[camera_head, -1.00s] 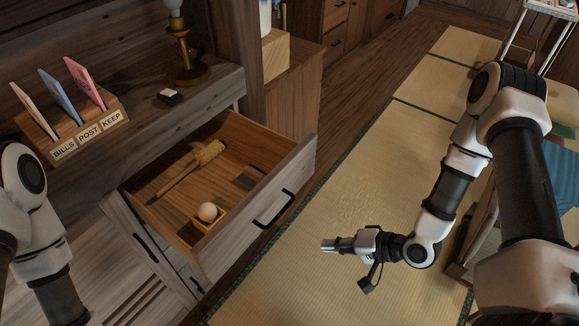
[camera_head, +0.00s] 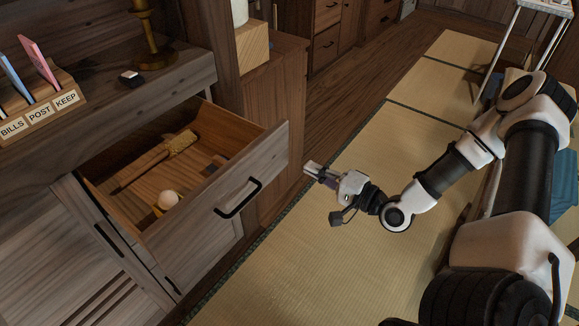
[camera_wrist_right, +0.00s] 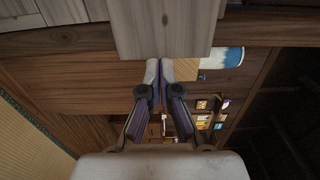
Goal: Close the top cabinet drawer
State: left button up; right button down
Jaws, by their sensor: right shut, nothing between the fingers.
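The top drawer (camera_head: 222,228) of the grey wooden cabinet stands pulled out, with a black bar handle (camera_head: 238,198) on its front. Inside lie a wooden brush-like tool (camera_head: 158,160) and a pale ball (camera_head: 168,199) in a small yellow box. My right gripper (camera_head: 313,170) is shut and empty, just right of the drawer front's far end and apart from it in the head view. In the right wrist view the closed fingertips (camera_wrist_right: 159,72) lie just beyond the edge of a grey wooden panel (camera_wrist_right: 162,30), likely the drawer front. My left gripper is out of view.
The cabinet top (camera_head: 100,115) holds a card rack (camera_head: 42,112) labelled BILLS, POST and KEEP, a small dark block (camera_head: 132,79) and a brass lamp base (camera_head: 153,50). A brown cabinet (camera_head: 275,110) stands behind the drawer. The tatami floor (camera_head: 340,240) in front is clear.

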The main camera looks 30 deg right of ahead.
aim_at(251, 139)
jog(key=b+x, duration=0.2)
jog(key=x, duration=0.4)
jog(key=shift+w+a+r, duration=0.1)
jog(key=shift+w+a, duration=0.1)
jog(key=shift+w, duration=0.4)
jog(key=shift+w, duration=0.1)
jog(key=shift+w+a+b, duration=0.25)
jog(key=shift+w+b, duration=0.25)
jog(key=shift+b, duration=0.25)
jog(key=b+x, duration=0.2)
jog(key=x, duration=0.1)
jog(key=b+x, duration=0.1)
jog(key=x, duration=0.3)
jog(key=b+x, duration=0.2)
jog(key=x, duration=0.2)
jog(key=shift+w+a+f+b, duration=0.1)
jog(key=shift+a+f+b, duration=0.05)
jog(key=shift+f+b, duration=0.15)
jog(key=x, duration=1.2)
jog(key=shift+w+r, duration=0.15)
jog(key=shift+w, duration=0.1)
jog(key=shift+w+a, duration=0.15)
jog(key=shift+w, duration=0.35)
jog(key=shift+r, duration=0.2)
